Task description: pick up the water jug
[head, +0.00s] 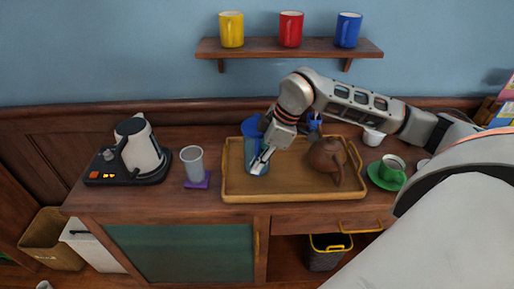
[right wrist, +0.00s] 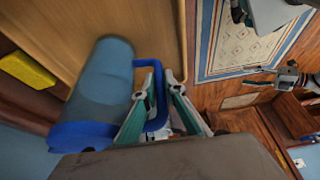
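The water jug (head: 257,156) is a translucent blue-grey vessel with a blue lid and handle, standing in the left part of a wooden tray (head: 300,197). In the right wrist view the jug (right wrist: 100,80) shows sideways, its blue handle (right wrist: 160,92) reaching between the fingers. My right gripper (head: 263,159) is at the jug and partly covers it in the head view. In the right wrist view its fingers (right wrist: 159,77) stand apart, one on each side of the handle. My left gripper is not seen in the head view; small grey robot parts at the right wrist view's right edge are unclear.
A brown teapot (head: 328,157) shares the tray, right of the jug. A grey cup (head: 193,164) on a purple coaster and a kettle (head: 142,148) on its base stand left. A shelf (head: 290,48) with three mugs hangs above.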

